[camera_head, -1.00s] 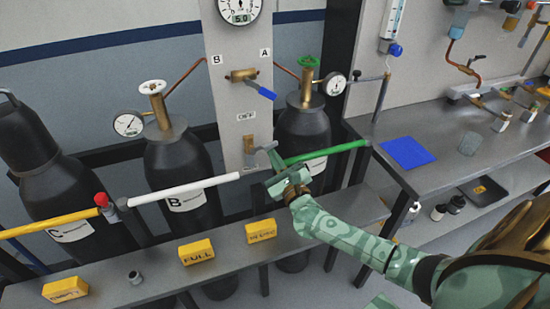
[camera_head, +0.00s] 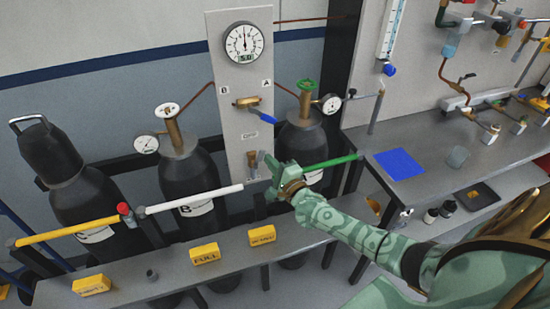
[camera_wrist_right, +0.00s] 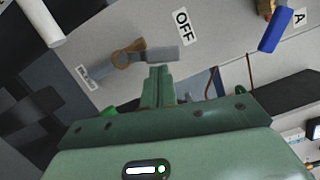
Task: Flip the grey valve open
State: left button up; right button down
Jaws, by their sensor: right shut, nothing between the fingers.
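The grey valve (camera_head: 252,160) is on the pale upright panel below a label reading OFF. My left gripper is not in view.
A blue-handled valve (camera_head: 262,115) sits higher on the panel, under a round gauge (camera_head: 244,43). Black cylinders stand behind a rail with white (camera_head: 196,199), green and yellow sections. Yellow blocks (camera_head: 205,254) lie on the front shelf. A bench (camera_head: 440,165) stands at right.

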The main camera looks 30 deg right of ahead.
jog(key=shift+w+a+r+n+p, duration=0.1)
jog(key=shift+a+r+n+p, duration=0.3)
jog(key=shift+n+p, duration=0.35)
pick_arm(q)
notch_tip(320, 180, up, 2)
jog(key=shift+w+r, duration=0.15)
pick_arm(e)
jog(key=shift+a+r, duration=0.1)
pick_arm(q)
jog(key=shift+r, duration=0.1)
pick_arm(e)
jog(key=shift+a, duration=0.1)
